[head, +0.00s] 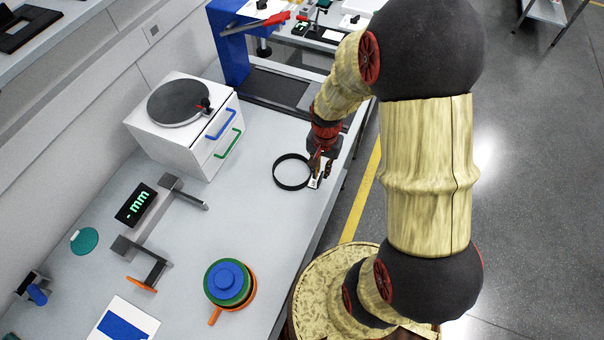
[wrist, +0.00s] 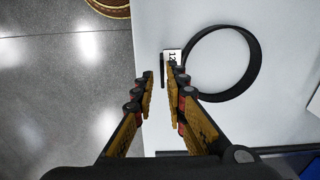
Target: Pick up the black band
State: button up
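The black band (head: 290,188) is a round ring lying on the light grey bench top, close to the bench's right edge. In the wrist view the band (wrist: 253,62) lies to the right of my fingers, its left side beside the right finger. My gripper (head: 321,174) points down at the band's right side. In the wrist view my gripper (wrist: 160,80) has its two fingers apart, with no band between them. The right finger overlaps the band's left edge in the picture; I cannot tell whether they touch.
A white numbered tag (wrist: 171,57) and a thin dark strip (wrist: 162,70) lie by the fingertips. A white box with a round plate (head: 168,140), a gauge with display (head: 135,204) and stacked coloured discs (head: 228,282) stand on the bench. Bare bench surrounds the band's left.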

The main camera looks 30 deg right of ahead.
aim_at(321, 176)
jog(key=f, duration=0.3)
jog(key=f+b, duration=0.1)
jog(key=f, duration=0.1)
jog(key=shift+w+d+f, duration=0.2)
jog(key=shift+w+f, duration=0.15)
jog(key=shift+r, duration=0.15)
grip_shut()
